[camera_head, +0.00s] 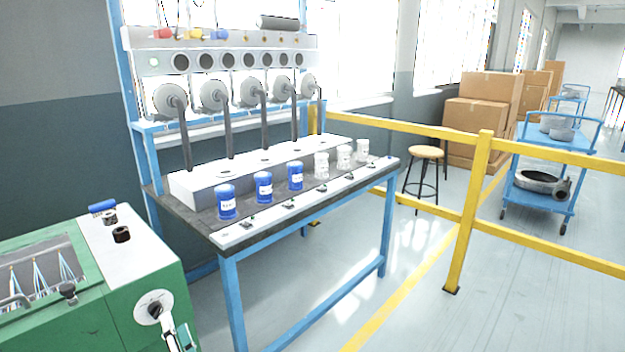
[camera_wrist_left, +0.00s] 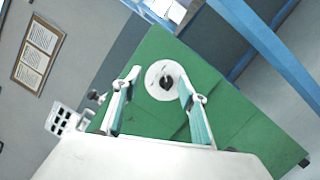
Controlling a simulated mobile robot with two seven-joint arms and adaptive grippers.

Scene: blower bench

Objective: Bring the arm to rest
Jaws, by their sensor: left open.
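My left gripper (camera_head: 174,330) shows at the bottom left of the head view, in front of the green machine (camera_head: 105,318). In the left wrist view the gripper (camera_wrist_left: 158,88) is open, its two teal-padded fingers spread with nothing held between them. Beyond the fingertips is a white round disc with a dark knob (camera_wrist_left: 166,80) on the machine's green face. The same disc (camera_head: 149,303) shows in the head view, partly covered by the gripper. Whether the fingers touch it I cannot tell. My right gripper is in neither view.
A stool (camera_head: 425,153) and a blue cart (camera_head: 541,190) stand beyond. The foreground floor is clear.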

